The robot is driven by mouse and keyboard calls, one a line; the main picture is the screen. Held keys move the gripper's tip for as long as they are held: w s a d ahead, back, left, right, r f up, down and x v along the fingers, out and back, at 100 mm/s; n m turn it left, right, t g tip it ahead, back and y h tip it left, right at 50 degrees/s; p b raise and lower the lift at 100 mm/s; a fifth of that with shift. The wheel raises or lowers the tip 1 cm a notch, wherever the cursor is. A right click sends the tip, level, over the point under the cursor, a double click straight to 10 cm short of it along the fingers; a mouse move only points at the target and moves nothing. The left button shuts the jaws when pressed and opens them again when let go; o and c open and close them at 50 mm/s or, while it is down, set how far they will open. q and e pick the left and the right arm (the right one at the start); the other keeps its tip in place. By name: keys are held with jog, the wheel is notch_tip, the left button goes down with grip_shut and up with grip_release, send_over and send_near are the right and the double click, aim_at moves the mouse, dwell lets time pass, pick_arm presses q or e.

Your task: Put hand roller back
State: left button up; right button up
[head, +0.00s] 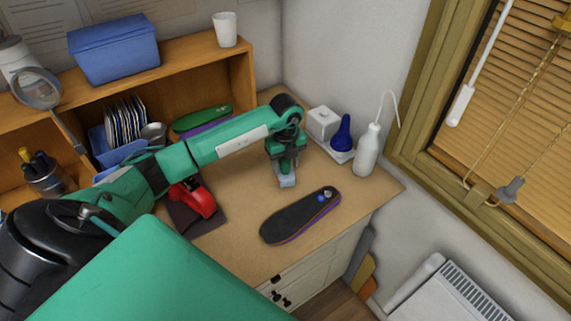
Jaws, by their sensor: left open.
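My left arm reaches in from the left over the desk. My left gripper (286,180) points down at the desk's back middle, behind the dark insole (300,215); the jaws look small and their gap is hard to see. I cannot clearly pick out the hand roller. A red tool (197,199) lies on a dark mat (206,223) beneath my forearm, partly hidden by it; I cannot tell if it is the roller. The insole has a small blue spot and a small pale spot near its far end. My right gripper is not in view.
A white bottle (367,150) with a thin bent spout stands at the back right, beside a blue bulb-shaped thing (342,134) and a white box (322,122). A wooden shelf (205,57) runs along the back left. The desk's front right is clear.

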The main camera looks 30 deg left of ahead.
pick_arm(q)
notch_tip(320, 180, up, 10)
jog(key=b, duration=0.3)
jog(key=shift+w+a+r, duration=0.1)
jog(key=shift+w+r, duration=0.05)
jog(key=shift+r, duration=0.65)
